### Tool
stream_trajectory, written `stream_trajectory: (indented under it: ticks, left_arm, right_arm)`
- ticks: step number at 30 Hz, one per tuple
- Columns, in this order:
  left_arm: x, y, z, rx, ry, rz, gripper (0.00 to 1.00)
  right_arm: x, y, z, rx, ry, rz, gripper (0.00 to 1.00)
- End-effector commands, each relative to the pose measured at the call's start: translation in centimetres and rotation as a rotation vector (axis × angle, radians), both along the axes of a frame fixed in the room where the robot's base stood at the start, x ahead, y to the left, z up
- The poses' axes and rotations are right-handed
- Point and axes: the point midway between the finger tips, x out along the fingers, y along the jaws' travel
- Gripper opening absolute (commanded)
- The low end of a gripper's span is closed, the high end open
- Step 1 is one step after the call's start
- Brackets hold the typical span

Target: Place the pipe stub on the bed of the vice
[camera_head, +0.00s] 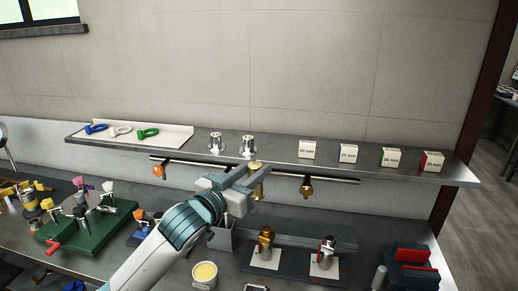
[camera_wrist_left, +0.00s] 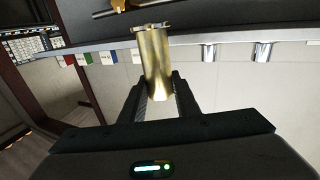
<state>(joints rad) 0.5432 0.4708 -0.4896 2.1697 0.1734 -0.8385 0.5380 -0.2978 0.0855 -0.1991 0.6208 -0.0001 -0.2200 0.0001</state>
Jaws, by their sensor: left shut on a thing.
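My left gripper (camera_head: 247,179) is shut on a brass cylindrical piece, which looks like the pipe stub (camera_head: 257,189). It is held in the air in front of the shelf. In the left wrist view the brass pipe stub (camera_wrist_left: 157,68) sits between the two dark fingers (camera_wrist_left: 158,98), with a flanged end pointing away from the palm. My right gripper is not in view.
A steel shelf (camera_head: 280,159) with rings, chrome fittings and small boxes runs behind, a hanging rail (camera_head: 332,179) below it. Valves on mats (camera_head: 265,258), a cream-filled cup (camera_head: 204,275) and a grey cylinder (camera_head: 379,278) stand on the bench. A green fixture (camera_head: 90,229) is at left.

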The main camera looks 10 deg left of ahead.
Motion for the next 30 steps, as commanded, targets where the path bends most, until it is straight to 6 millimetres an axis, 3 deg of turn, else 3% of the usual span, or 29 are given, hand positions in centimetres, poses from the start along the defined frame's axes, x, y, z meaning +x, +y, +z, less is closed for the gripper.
stream_trajectory:
  ticks: [1,6,15,22,30]
  left_arm:
    - [-0.9,0.2,-1.7,-0.007,0.008,0.021,0.0]
    - [-3.8,1.6,-6.0,-0.013,0.008,0.116,0.0]
    - [-9.9,5.1,-11.7,-0.003,0.012,0.298,0.0]
    - [-13.3,7.2,-13.5,0.016,0.011,0.392,0.0]
    - [-14.1,7.7,-13.9,0.023,0.008,0.417,0.0]
  right_arm:
    - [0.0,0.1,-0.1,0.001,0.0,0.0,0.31]
    - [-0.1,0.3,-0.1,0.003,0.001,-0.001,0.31]
    - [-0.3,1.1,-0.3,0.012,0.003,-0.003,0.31]
    - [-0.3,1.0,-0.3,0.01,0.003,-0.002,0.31]
    - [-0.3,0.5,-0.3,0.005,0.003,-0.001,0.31]
